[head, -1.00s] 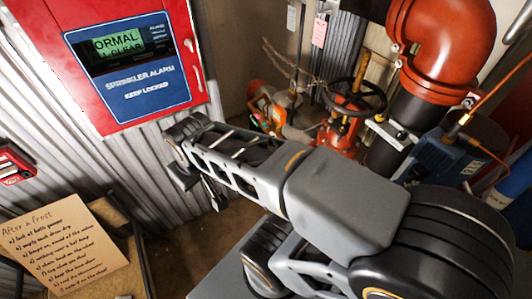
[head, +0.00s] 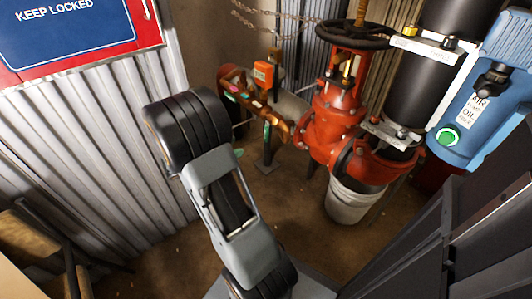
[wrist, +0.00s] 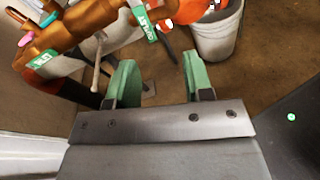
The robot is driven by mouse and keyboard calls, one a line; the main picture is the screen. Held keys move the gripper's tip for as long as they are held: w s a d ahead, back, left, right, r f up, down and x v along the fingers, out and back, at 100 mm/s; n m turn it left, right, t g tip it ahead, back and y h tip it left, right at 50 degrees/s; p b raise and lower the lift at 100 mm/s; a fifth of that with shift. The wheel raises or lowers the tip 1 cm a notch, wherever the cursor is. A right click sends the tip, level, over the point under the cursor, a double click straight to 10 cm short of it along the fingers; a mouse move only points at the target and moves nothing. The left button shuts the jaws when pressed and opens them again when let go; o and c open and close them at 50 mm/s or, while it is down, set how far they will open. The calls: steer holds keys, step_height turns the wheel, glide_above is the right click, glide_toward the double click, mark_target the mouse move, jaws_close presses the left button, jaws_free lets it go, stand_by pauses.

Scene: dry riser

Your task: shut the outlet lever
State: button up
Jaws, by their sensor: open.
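A green-tagged lever (wrist: 140,18), whose tag appears to read "outlet", is on the bronze pipework at the top of the wrist view. A second green tag (wrist: 44,62) is at the pipework's left end; its lettering is hard to read. The bronze pipework (head: 257,108) also shows in the head view, with small green levers on it. My gripper (wrist: 158,65) is open and empty, its two green fingers below the pipework in the picture and apart from the tagged lever. In the head view my arm's links mostly hide the gripper.
A red valve (head: 338,110) with a black handwheel (head: 355,35) stands right of the pipework. A white bucket (head: 352,200) stands beneath it on the brown floor. A blue unit (head: 485,90) is at the right. A corrugated wall (head: 90,140) runs along the left.

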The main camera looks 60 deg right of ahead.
mark_target(265, 135)
steer(key=w+d+f+n+h+b, duration=0.2)
steer(key=d+f+b, duration=0.1)
steer(key=f, duration=0.2)
steer(key=shift+t, duration=0.3)
steer(key=b+x, duration=0.1)
steer(key=x, duration=0.3)
steer(key=b+x, duration=0.1)
steer(key=x, duration=0.4)
steer(key=b+x, duration=0.1)
steer(key=x, duration=0.3)
steer(key=shift+s+d+r+b, duration=0.2)
steer(key=shift+s+r+b, duration=0.05)
steer(key=shift+b, duration=0.1)
steer(key=shift+c, duration=0.5)
jaws_close()
steer(key=shift+n, duration=0.3)
